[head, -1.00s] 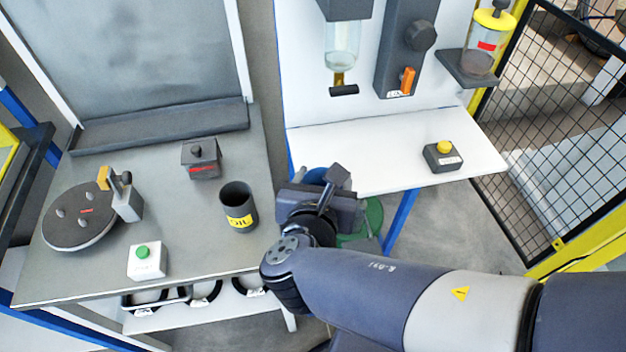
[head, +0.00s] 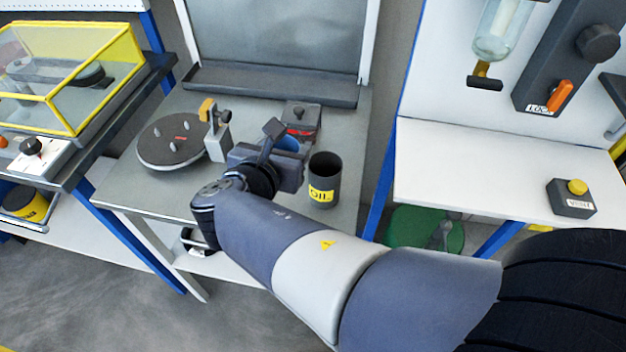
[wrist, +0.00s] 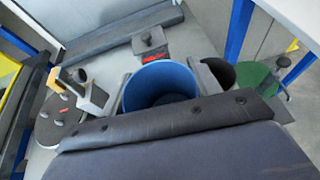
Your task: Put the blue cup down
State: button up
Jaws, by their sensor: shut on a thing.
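The blue cup (wrist: 160,86) is between my gripper's fingers in the wrist view, its open rim facing up and its inside dark. In the head view only a sliver of the blue cup (head: 287,144) shows behind my gripper (head: 278,157). My gripper is shut on the cup, over the grey table (head: 250,196), between the round turntable and the black OIL cup. The cup's base is hidden, so I cannot tell whether it touches the table.
The black OIL cup (head: 323,181) stands close to the right of my gripper. A dark box with a knob (head: 301,119) is just behind. The round turntable (head: 180,142) with pegs and an upright clamp (head: 217,140) are to the left. A white shelf (head: 480,172) is at right.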

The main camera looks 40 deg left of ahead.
jog(key=shift+n+g+y, duration=0.3)
jog(key=shift+n+y, duration=0.2)
jog(key=shift+y, duration=0.1)
jog(key=s+a+f, duration=0.1)
jog(key=a+f, duration=0.1)
jog(key=s+a+f+b, duration=0.1)
jog(key=a+f, duration=0.1)
jog(key=f, duration=0.1)
jog(key=s+a+f+b, duration=0.1)
jog(key=s+f, duration=0.1)
jog(key=f, duration=0.1)
jog(key=shift+a, duration=0.4)
jog(key=shift+f, duration=2.1)
jog(key=shift+f+b, duration=0.15)
jog(key=shift+b, duration=0.15)
jog(key=o, duration=1.1)
